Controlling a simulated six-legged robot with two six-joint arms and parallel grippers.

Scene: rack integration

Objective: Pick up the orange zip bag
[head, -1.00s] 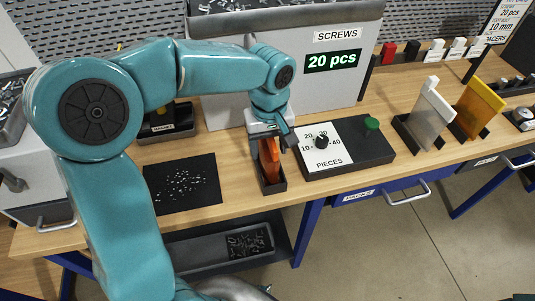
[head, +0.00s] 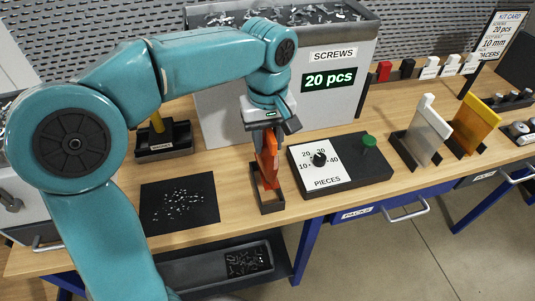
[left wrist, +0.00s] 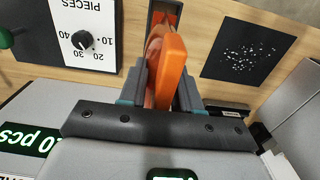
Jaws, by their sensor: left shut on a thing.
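The orange zip bag (head: 268,162) is upright between the fingers of my left gripper (head: 270,135). In the head view its lower end is at the small dark holder (head: 271,204) on the table, and I cannot tell whether it is fully clear of the rim. In the left wrist view the orange bag (left wrist: 170,70) stands between the two grey fingers of my left gripper (left wrist: 160,95), which is shut on it. The holder shows partly behind the bag there (left wrist: 165,8). My right gripper is not in view.
The screw dispenser (head: 225,120) reads 20 pcs. The piece selector (head: 375,175) with dial and green button stands right of the holder. A black mat with small screws (head: 205,215) lies left. White (head: 430,130) and yellow (head: 478,122) upright pieces stand in holders at right.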

